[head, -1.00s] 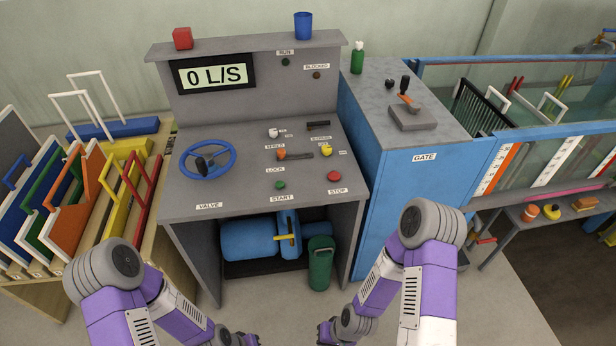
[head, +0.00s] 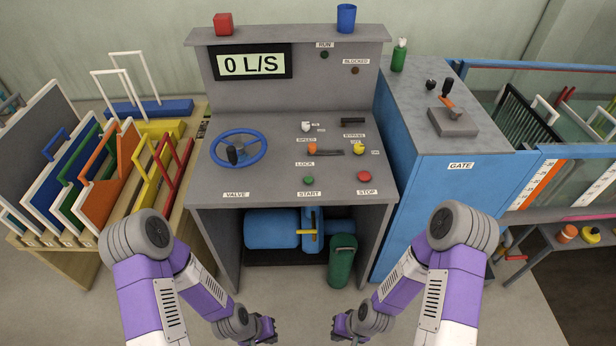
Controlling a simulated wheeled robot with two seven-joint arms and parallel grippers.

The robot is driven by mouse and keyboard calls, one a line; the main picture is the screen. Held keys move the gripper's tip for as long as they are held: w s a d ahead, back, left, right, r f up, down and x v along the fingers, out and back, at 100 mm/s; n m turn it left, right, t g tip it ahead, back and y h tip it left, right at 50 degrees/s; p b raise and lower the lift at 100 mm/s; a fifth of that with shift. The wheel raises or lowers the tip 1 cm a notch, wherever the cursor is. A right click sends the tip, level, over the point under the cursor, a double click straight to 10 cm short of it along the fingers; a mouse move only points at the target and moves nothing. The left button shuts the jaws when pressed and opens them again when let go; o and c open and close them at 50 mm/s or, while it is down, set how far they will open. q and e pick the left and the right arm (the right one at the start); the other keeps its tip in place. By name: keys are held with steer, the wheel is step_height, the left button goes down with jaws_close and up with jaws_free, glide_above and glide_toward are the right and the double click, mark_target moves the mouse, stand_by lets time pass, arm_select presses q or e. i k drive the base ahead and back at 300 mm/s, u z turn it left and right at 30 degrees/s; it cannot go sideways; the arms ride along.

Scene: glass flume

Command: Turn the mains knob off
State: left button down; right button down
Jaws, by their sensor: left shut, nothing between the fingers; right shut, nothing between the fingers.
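The grey console (head: 235,190) stands in front of me, its display (head: 251,64) reading 0 L/S. On its sloping top are a white knob (head: 306,127) and a yellow knob (head: 359,149). The small labels beside them are too small to read fully, so I cannot tell which is the mains knob. My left gripper (head: 269,327) and my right gripper (head: 338,328) hang low in front of the console, at the bottom of the view. Both are shut and empty, apart from the knobs.
The console top also has a blue valve wheel (head: 239,147), an orange lever (head: 312,149), a black handle (head: 352,122), a green START button (head: 308,180) and a red STOP button (head: 364,176). Coloured panels stand at left. The blue gate cabinet (head: 430,200) adjoins at right.

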mark_target(359, 148)
steer(key=k, duration=0.6)
steer(key=z, duration=0.45)
steer(key=i, duration=1.3)
steer(key=u, duration=0.85)
